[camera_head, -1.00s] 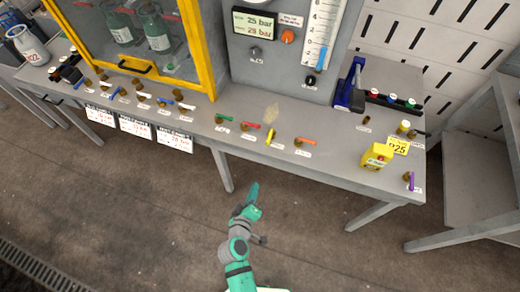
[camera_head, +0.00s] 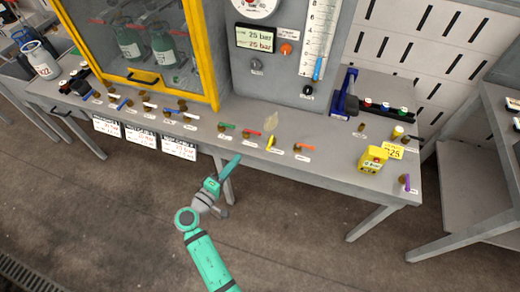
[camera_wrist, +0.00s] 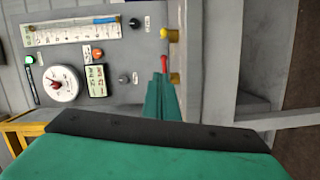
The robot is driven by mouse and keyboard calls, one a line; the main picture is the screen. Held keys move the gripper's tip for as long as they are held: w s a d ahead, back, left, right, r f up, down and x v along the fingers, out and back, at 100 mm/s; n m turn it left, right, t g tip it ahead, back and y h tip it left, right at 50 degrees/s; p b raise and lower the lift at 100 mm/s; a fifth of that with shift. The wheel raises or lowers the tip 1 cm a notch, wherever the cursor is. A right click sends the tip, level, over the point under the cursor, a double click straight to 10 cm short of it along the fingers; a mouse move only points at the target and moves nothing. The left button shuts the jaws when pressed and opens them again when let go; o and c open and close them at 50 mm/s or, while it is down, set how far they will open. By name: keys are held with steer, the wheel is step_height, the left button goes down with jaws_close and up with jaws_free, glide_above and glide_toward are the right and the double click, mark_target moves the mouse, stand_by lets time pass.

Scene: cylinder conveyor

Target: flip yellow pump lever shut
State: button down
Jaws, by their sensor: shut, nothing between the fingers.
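The yellow lever (camera_head: 270,142) sits near the front edge of the grey bench, between a red lever and an orange lever. In the head view it points roughly across the bench edge. My gripper (camera_head: 237,158) is shut and empty, in front of the bench edge, to the left of and below the yellow lever in the picture, apart from it. In the wrist view the shut fingers (camera_wrist: 161,97) point up toward the red lever (camera_wrist: 164,63). The yellow lever (camera_wrist: 164,33) shows beyond the red one, partly cut by its brass fitting.
A green lever (camera_head: 227,126) and the orange lever (camera_head: 303,147) flank the row. A yellow box (camera_head: 373,159) stands at the bench's right, near a purple lever (camera_head: 405,181). A yellow-framed cabinet (camera_head: 212,60) and a grey gauge panel (camera_head: 290,75) stand behind. Label cards hang in front.

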mark_target(270, 143)
steer(key=shift+w+d, duration=0.1)
steer(key=shift+d, duration=0.25)
steer(key=x, duration=1)
steer(key=d, duration=0.2)
steer(key=s+d+f, duration=0.1)
steer(key=shift+s+d, duration=0.15)
steer(key=shift+d, duration=0.2)
steer(key=shift+s+a, duration=0.1)
steer(key=shift+a, duration=0.1)
